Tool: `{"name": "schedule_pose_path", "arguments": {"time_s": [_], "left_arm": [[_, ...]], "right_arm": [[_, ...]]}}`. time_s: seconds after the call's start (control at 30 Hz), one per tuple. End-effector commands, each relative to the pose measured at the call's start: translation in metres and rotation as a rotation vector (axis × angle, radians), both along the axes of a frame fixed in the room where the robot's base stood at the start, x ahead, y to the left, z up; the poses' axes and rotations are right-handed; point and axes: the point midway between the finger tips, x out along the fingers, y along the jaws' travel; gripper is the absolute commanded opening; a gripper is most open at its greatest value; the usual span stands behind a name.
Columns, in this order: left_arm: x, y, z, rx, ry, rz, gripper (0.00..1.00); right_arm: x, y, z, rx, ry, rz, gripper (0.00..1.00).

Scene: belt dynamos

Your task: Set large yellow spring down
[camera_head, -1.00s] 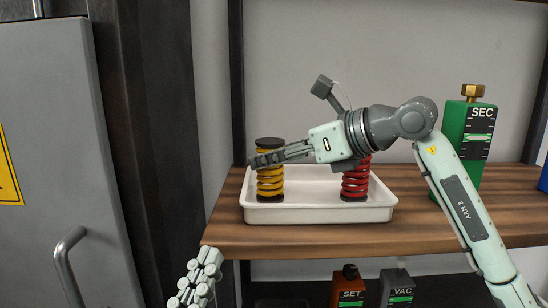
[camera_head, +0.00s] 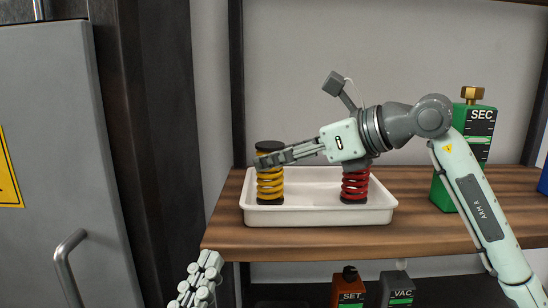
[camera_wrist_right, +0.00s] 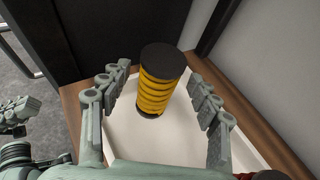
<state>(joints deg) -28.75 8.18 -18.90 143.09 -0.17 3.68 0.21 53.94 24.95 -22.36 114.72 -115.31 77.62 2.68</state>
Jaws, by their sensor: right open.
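The large yellow spring (camera_head: 270,185), a yellow coil with black end caps, stands upright in the left part of the white tray (camera_head: 320,215). In the right wrist view the yellow spring (camera_wrist_right: 157,92) stands between the parted fingers of my right gripper (camera_wrist_right: 159,74), with a gap on each side. In the head view my right gripper (camera_head: 265,160) reaches in from the right at the height of the spring's upper part. My left gripper (camera_head: 198,284) shows only partly at the bottom edge, away from the tray, and its opening is unclear.
A red spring (camera_head: 355,186) stands in the tray's right part, below my right wrist. A green SEC block (camera_head: 480,133) stands right of the tray on the wooden shelf (camera_head: 430,225). SET (camera_head: 349,290) and VAC (camera_head: 398,288) blocks are below. A grey cabinet (camera_head: 60,150) is at left.

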Motion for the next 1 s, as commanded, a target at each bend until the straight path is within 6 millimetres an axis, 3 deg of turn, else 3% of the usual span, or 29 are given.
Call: {"name": "schedule_pose_path", "arguments": {"time_s": [0.2,0.4,0.67,0.77,0.87,1.0], "left_arm": [[0.001,-0.001,-0.001,0.005,0.014,-0.002,0.00],[0.002,-0.002,-0.003,0.009,0.028,-0.003,0.00],[0.001,-0.002,-0.006,0.011,0.038,-0.004,0.00],[0.001,-0.002,-0.006,0.012,0.039,-0.005,0.00],[0.001,-0.002,-0.006,0.011,0.038,-0.005,0.00],[0.001,-0.002,-0.006,0.012,0.037,-0.006,0.00]], "right_arm": [[-0.026,-0.038,0.019,-0.003,-0.003,-0.005,0.62],[-0.045,-0.064,0.033,-0.002,-0.001,-0.003,0.62],[-0.055,-0.075,0.039,0.000,0.000,0.000,0.62],[-0.060,-0.069,0.034,0.016,0.015,0.024,0.62],[-0.079,-0.043,0.017,0.094,0.079,0.122,0.62],[-0.145,0.014,-0.006,0.388,0.288,0.373,0.62]]}}
